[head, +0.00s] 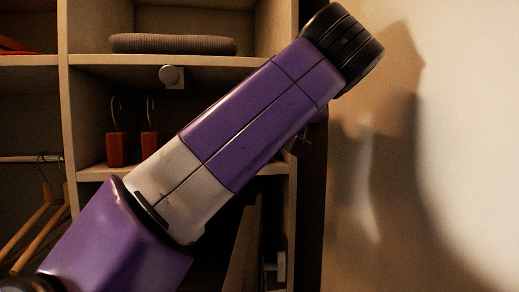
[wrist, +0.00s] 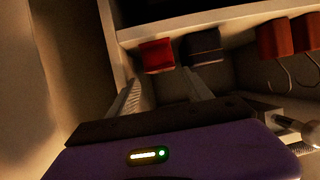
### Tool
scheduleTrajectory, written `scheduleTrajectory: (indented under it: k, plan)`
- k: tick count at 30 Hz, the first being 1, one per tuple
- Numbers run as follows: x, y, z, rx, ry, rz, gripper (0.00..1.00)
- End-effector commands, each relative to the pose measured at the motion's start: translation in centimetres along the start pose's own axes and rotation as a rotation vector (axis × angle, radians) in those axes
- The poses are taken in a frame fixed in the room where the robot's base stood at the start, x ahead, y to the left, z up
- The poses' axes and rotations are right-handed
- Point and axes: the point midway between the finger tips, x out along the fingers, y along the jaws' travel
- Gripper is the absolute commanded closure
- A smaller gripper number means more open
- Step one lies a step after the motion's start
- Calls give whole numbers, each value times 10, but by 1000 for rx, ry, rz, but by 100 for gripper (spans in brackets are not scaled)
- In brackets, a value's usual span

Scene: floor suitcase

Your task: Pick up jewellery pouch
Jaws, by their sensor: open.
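In the wrist view, my gripper (wrist: 166,78) is open, with its two fingers apart and nothing seen held between them. A small red item (wrist: 157,56) stands on a shelf just beyond the fingertips, roughly in line with the gap. A dark item (wrist: 204,48) stands beside it, beyond the right finger. I cannot tell for sure which of these two is the jewellery pouch. In the head view, my arm covers that part of the shelf, and neither the items nor the fingers show clearly.
Two red-brown blocks with wire hooks (head: 117,149) (head: 149,146) stand on the middle shelf, left of my arm. A grey folded item (head: 172,44) lies on the shelf above, with a round knob (head: 171,75) below. Hangers (head: 42,220) hang at left. A wall is at right.

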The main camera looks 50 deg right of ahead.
Motion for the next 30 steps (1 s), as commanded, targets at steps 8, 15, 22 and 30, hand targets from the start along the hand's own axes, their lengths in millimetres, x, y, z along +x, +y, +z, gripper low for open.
scheduleTrajectory:
  k: [8, 15, 22, 30]
  plan:
    - [22, 0, 0, -1, -2, 0, 42]
    - [50, -2, -3, 0, -3, -2, 42]
    - [76, -2, -2, -1, -1, -1, 42]
    - [78, -2, -2, 0, 0, 0, 44]
